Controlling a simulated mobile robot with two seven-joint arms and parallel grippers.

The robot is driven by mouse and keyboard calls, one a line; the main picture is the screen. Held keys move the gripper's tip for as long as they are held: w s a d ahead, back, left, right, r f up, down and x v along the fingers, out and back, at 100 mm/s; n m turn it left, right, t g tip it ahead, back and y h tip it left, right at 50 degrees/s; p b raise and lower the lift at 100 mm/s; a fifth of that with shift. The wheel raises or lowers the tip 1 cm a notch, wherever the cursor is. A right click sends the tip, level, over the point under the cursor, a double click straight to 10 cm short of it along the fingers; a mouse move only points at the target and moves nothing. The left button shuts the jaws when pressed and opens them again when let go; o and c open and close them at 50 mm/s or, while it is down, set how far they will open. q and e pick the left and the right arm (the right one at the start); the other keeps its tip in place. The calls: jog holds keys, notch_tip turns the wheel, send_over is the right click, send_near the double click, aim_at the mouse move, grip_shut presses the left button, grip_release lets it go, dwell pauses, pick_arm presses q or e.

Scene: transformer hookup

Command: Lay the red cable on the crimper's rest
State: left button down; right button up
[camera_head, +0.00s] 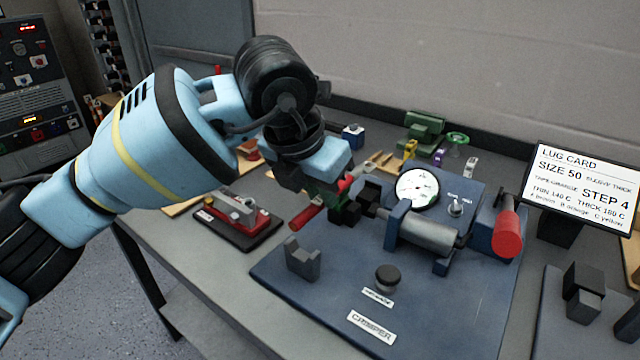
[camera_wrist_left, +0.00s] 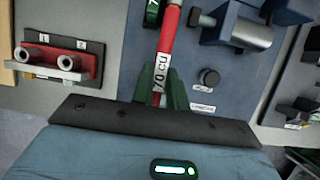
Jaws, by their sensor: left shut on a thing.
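The red cable (camera_head: 305,214) is held in my left gripper (camera_head: 342,186), above the far left part of the blue crimper plate. Its red end points down and left in the head view. In the left wrist view the cable (camera_wrist_left: 168,45) runs up from the fingers (camera_wrist_left: 175,96), with a white label reading about 70 cu. The crimper (camera_head: 425,232) has a grey cylinder, a gauge and dark green jaws (camera_head: 346,209) close to the cable. The grey notched rest (camera_head: 302,258) stands empty at the plate's left side, apart from the cable. My right gripper is out of view.
A red two-post block (camera_head: 238,213) stands left of the crimper. A red-capped lever (camera_head: 507,233) and a black knob (camera_head: 387,278) rise from the crimper plate. The lug card screen (camera_head: 582,185) stands at right. The plate's front is mostly clear.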

pick_arm(q)
notch_tip(320, 180, down, 2)
jog(key=shift+f+b, duration=0.25)
jog(key=shift+b, duration=0.1)
jog(key=shift+f+b, duration=0.7)
jog(key=shift+f, duration=0.8)
jog(key=shift+f, duration=0.3)
jog(key=c, duration=1.3)
grip_release()
